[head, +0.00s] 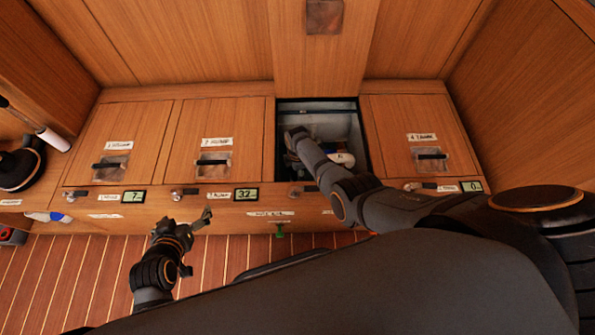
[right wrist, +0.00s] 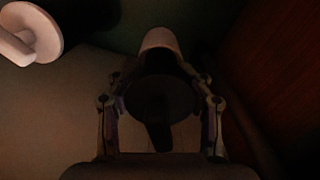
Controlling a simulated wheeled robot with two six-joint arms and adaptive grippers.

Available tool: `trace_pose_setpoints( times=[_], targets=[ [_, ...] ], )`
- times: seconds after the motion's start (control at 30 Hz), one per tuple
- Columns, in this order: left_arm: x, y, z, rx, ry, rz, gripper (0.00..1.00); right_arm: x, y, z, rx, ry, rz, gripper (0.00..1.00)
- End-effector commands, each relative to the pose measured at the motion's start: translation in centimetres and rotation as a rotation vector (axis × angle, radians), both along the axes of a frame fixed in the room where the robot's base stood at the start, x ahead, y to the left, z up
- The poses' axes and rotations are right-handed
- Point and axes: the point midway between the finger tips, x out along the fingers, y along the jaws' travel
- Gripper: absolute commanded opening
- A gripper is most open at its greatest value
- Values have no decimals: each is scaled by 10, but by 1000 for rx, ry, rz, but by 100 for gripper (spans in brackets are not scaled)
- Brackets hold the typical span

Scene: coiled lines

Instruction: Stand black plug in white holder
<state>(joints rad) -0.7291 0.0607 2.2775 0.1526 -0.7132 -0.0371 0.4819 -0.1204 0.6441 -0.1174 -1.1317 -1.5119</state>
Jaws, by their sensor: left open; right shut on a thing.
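My right arm reaches down into the open compartment (head: 365,132); its gripper is hidden there in the head view. In the right wrist view the right gripper (right wrist: 160,104) is shut on a dark piece, taken as the black plug (right wrist: 160,98), with a wide round body and a stem pointing toward me. A pale rounded cylinder (right wrist: 160,40) shows just beyond it, perhaps the white holder; I cannot tell whether they touch. A white disc with a peg (right wrist: 45,30) lies at the upper left. My left gripper (head: 197,240) is open and empty in front of the cabinet.
The compartment walls are close around my right arm. A white item (head: 343,159) lies inside, right of the arm. Closed wooden lids (head: 125,130) flank the opening. A dark wall (right wrist: 275,80) stands at right in the wrist view.

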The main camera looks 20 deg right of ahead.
Motion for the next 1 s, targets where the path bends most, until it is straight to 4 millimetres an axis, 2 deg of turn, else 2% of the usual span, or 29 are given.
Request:
trace_pose_setpoints(
  times=[0.77, 0.8, 1.0],
  targets=[
    [0, 0, 2, 0, 0, 0, 100, 0, 0, 0, 0, -1, 0, 6],
    [0, 0, 2, 0, 0, 0, 100, 0, 0, 0, 0, -1, 0, 50],
    [0, 0, 2, 0, 0, 0, 100, 0, 0, 0, 0, -1, 0, 78]
  ],
)
